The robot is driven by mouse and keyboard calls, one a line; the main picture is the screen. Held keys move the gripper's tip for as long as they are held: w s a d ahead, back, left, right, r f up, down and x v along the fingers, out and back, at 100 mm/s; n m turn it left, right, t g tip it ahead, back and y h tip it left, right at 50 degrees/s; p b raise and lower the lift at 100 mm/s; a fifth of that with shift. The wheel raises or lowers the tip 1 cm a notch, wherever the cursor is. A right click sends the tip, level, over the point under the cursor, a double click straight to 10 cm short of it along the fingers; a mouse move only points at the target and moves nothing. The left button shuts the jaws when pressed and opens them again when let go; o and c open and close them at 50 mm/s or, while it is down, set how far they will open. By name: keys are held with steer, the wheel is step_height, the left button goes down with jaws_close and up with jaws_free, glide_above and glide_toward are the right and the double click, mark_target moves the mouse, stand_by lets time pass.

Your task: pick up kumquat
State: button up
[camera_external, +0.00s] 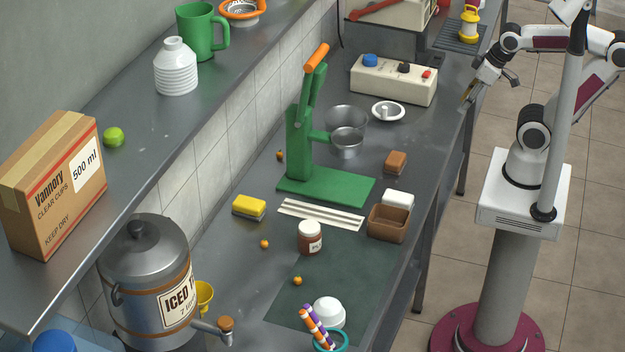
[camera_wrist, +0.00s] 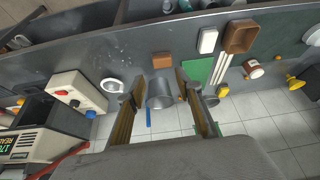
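Three small orange kumquats show in the external view. One kumquat (camera_external: 297,281) sits on the dark green mat, another kumquat (camera_external: 264,244) lies on the bare counter left of the jar, and a third kumquat (camera_external: 280,155) is by the tiled wall behind the green press. In the wrist view a small orange kumquat (camera_wrist: 247,77) shows near the jar, and another (camera_wrist: 181,98) between my fingers' lines of sight, beyond them. My gripper (camera_external: 468,96) is raised near the counter's right edge, far from the kumquats. Its fingers (camera_wrist: 160,77) are spread and empty.
The green press (camera_external: 325,188) stands mid-counter with metal cups beside it. A jar (camera_external: 310,238), brown tray (camera_external: 388,224), yellow sponge (camera_external: 249,207) and white strips (camera_external: 320,214) surround the kumquats. A cup of striped straws (camera_external: 318,328) and a white bowl (camera_external: 328,312) are at the front.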

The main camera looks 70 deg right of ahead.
steer(key=w+a+f+n+g, duration=0.2)
steer(key=w+a+f+n, duration=0.15)
steer(key=w+a, duration=0.6)
steer(key=w+a+f+n+g, duration=0.2)
steer(key=w+a+f, duration=0.4)
steer(key=a, duration=0.7)
steer(key=w+a+f+n, duration=0.1)
steer(key=a+f, duration=0.3)
steer(key=a, duration=0.5)
steer(key=w+a+f+n+y, duration=0.1)
steer(key=w+a+f, duration=0.3)
steer(key=a, duration=0.5)
steer(key=w+a+f+n, duration=0.2)
steer(key=a+f, duration=0.4)
steer(key=a, duration=0.3)
steer(key=shift+w+a+y, duration=0.4)
steer(key=shift+w, duration=0.25)
steer(key=w+a, duration=0.1)
steer(key=w+a+t, duration=0.1)
steer(key=a, duration=0.1)
steer(key=shift+w+r+y, duration=0.1)
steer(key=shift+r+y, duration=0.1)
steer(key=shift+y, duration=0.1)
steer(key=shift+t+y, duration=0.4)
steer(key=shift+y, duration=0.1)
steer(key=w+a+r, duration=0.2)
steer(key=r, duration=0.1)
steer(key=shift+w+a+r, duration=0.2)
steer(key=shift+a+r, duration=0.1)
steer(key=shift+a, duration=0.1)
